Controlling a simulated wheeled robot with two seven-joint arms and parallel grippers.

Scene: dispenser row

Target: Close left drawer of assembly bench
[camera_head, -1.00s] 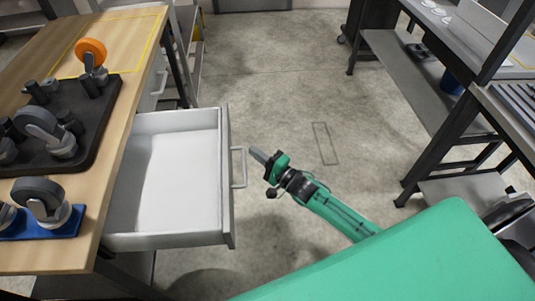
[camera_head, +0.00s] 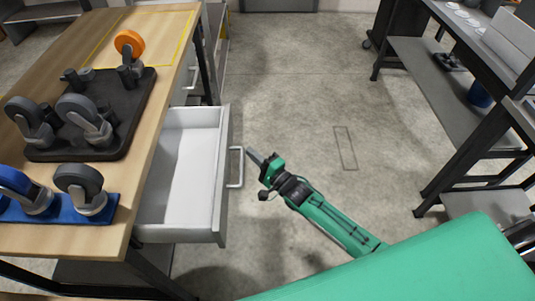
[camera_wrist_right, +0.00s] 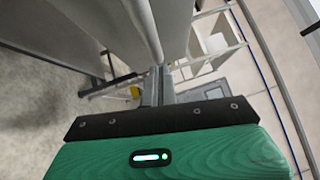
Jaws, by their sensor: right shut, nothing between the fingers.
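The bench drawer (camera_head: 185,185) is pulled out from the wooden-topped bench (camera_head: 165,35), white and empty inside. Its grey front carries a bar handle (camera_head: 237,168). My right gripper (camera_head: 250,153) is shut and empty, its tip close to the right side of the handle; I cannot tell whether they touch. In the right wrist view, my gripper's fingers (camera_wrist_right: 158,88) are together, and a pale bar, probably the handle (camera_wrist_right: 145,30), runs close above them. My left gripper is not in view.
A black tray (camera_head: 140,110) and a blue tray (camera_head: 110,207) with caster wheels lie on the bench top. The concrete floor (camera_head: 290,90) right of the drawer is clear. A dark metal workbench (camera_head: 440,100) stands at the right.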

